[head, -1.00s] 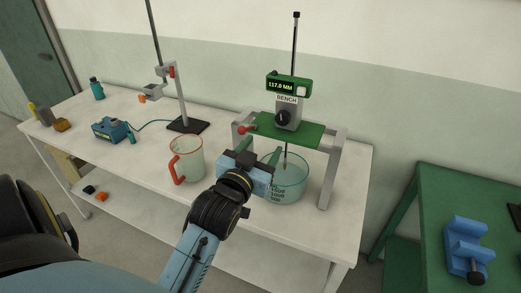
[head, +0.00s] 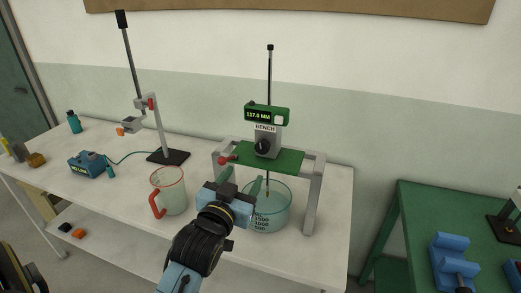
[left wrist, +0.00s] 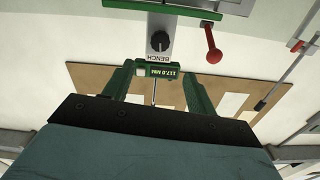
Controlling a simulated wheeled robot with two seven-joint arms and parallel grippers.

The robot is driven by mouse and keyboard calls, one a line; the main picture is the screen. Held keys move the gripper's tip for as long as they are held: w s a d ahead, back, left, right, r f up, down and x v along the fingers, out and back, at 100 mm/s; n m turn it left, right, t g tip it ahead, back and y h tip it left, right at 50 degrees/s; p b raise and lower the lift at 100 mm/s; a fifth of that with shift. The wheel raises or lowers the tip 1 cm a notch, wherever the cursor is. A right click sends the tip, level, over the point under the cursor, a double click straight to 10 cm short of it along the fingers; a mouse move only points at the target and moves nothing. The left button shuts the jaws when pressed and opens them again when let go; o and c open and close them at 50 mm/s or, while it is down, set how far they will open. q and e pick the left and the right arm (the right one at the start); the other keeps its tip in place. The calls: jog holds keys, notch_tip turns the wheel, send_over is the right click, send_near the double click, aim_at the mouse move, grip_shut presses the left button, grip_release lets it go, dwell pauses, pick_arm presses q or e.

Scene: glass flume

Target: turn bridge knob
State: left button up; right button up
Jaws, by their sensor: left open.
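The bridge is a green plate (head: 270,157) on grey legs, standing over a glass beaker (head: 268,214). Its black round knob (head: 265,146) sits on the grey block labelled BENCH, below a green display (head: 267,115) reading 117.0 MM. In the left wrist view the knob (left wrist: 160,41) shows beyond my fingertips. My left gripper (head: 243,184) is open and empty, in front of and below the bridge plate, apart from the knob. Its green fingers (left wrist: 157,82) frame the display in the left wrist view. My right gripper is not in view.
A red-ended lever (head: 228,160) sticks out at the bridge's left; it also shows in the left wrist view (left wrist: 213,55). A red-handled jug (head: 170,193) stands left of my gripper. A stand (head: 168,156) and blue box (head: 87,165) are farther left. A green table (head: 405,220) is at right.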

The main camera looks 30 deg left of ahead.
aim_at(261, 148)
pick_arm(q)
jog(key=p+x, duration=0.4)
jog(key=x, duration=0.9)
jog(key=shift+s, duration=0.1)
jog(key=shift+c, duration=0.5)
jog(key=c, duration=0.9)
jog(key=m+p, duration=0.1)
jog(key=m, duration=0.3)
jog(key=shift+m, duration=0.3)
jog(key=o, duration=1)
